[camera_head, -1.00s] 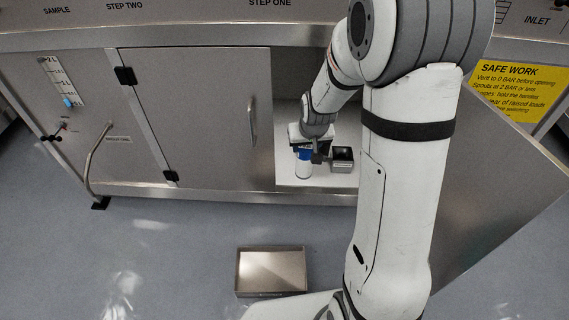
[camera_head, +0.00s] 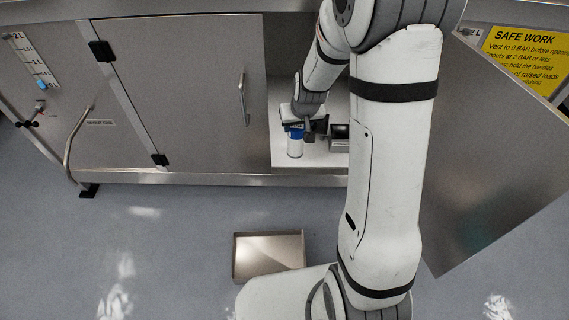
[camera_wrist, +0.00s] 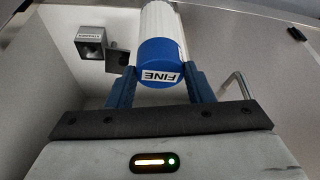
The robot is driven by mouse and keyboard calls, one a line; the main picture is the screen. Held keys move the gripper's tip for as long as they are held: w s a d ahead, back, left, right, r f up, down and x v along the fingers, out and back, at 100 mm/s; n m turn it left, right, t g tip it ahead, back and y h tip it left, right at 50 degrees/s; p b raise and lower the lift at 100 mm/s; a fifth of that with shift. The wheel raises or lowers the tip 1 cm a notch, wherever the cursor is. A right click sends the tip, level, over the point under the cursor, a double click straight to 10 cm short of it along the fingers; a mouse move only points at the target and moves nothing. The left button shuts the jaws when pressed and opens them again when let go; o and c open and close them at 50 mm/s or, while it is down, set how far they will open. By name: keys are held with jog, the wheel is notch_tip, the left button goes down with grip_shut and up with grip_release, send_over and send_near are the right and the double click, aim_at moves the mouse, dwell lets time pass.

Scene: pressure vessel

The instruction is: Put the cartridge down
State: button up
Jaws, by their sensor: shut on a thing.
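The cartridge (camera_head: 295,146) is a white cylinder with a blue end cap, upright inside the open cabinet near its front edge. In the wrist view the cartridge (camera_wrist: 162,58) shows its blue cap with a label reading FINE. My gripper (camera_head: 297,131) is shut on the cartridge near its blue cap. In the wrist view my gripper's two blue fingers (camera_wrist: 162,84) are on either side of it. I cannot tell whether the cartridge's lower end touches the cabinet floor (camera_head: 313,160).
A small open metal box (camera_head: 339,143) stands to the right of the cartridge; it also shows in the wrist view (camera_wrist: 88,46). The cabinet's left door (camera_head: 190,95) is shut and the right door (camera_head: 480,160) is swung open. An empty metal tray (camera_head: 268,257) lies on the floor.

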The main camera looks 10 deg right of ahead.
notch_tip(320, 180, down, 24)
jog(key=w+d+b, duration=0.1)
jog(key=w+b, duration=0.1)
jog(key=b, duration=1.3)
jog(key=w+a+f+p, duration=0.1)
jog(key=w+f, duration=0.2)
jog(key=w, duration=1.5)
jog(key=shift+n, duration=0.3)
jog(key=shift+f, duration=0.1)
jog(key=shift+f, duration=0.15)
jog(key=o, duration=1.4)
jog(key=shift+c, duration=0.2)
